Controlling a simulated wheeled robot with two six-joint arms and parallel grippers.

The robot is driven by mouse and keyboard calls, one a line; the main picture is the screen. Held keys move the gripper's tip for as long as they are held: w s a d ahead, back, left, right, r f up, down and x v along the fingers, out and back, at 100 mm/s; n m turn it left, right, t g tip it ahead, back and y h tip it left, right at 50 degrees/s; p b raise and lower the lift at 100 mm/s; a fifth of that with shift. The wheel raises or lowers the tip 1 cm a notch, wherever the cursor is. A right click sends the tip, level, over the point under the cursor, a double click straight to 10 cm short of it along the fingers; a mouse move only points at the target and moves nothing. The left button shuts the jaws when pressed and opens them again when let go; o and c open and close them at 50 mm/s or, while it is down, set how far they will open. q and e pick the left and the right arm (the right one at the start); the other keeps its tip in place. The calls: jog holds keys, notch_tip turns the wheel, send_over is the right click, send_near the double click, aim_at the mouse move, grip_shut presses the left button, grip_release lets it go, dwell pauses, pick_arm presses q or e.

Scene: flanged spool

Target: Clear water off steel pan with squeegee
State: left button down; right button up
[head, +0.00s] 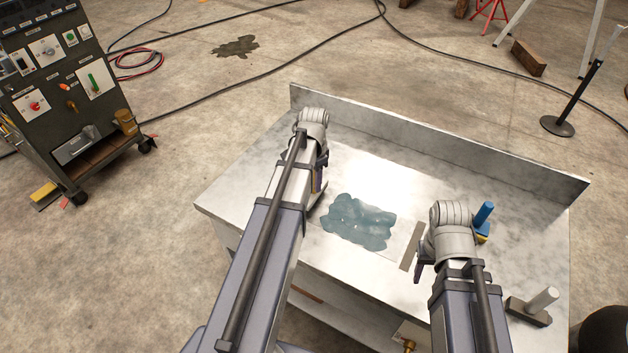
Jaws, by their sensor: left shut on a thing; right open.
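A pool of blue-green water (358,222) lies on a pale, shiny steel pan (384,254), set in the metal bench top. A grey strip (412,246) runs along the pan's right side. My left gripper (317,198) is at the pan's left end, left of the water. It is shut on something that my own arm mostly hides. My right gripper (424,270) is open, right of the grey strip. An upright blue handle (484,214) shows just beyond my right wrist; its foot is hidden. I cannot tell which tool is the squeegee.
A dark block with a pale round handle (542,301) rests at the bench's right front. A raised metal backboard (430,144) closes the bench's far side. The bench top (246,192) is bare at the left. A control cabinet (72,85) stands on the floor at far left.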

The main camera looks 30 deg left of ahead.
pick_arm(q)
jog(key=shift+f+b, duration=0.65)
jog(key=shift+f, duration=0.25)
pick_arm(e)
jog(key=shift+f, duration=0.85)
pick_arm(q)
jog(key=shift+d, duration=0.15)
pick_arm(e)
jog(key=shift+f, duration=0.1)
pick_arm(q)
jog(key=shift+d, duration=0.35)
jog(key=shift+s+d, duration=0.15)
jog(key=shift+d, duration=4.9)
jog(key=shift+s+d, duration=0.2)
jog(key=shift+d, duration=4.9)
jog(key=shift+s+d, duration=0.15)
jog(key=shift+d, duration=4.9)
notch_tip(320, 180, up, 6)
jog(key=p, duration=0.6)
jog(key=shift+a, duration=0.1)
pick_arm(e)
notch_tip(320, 180, up, 6)
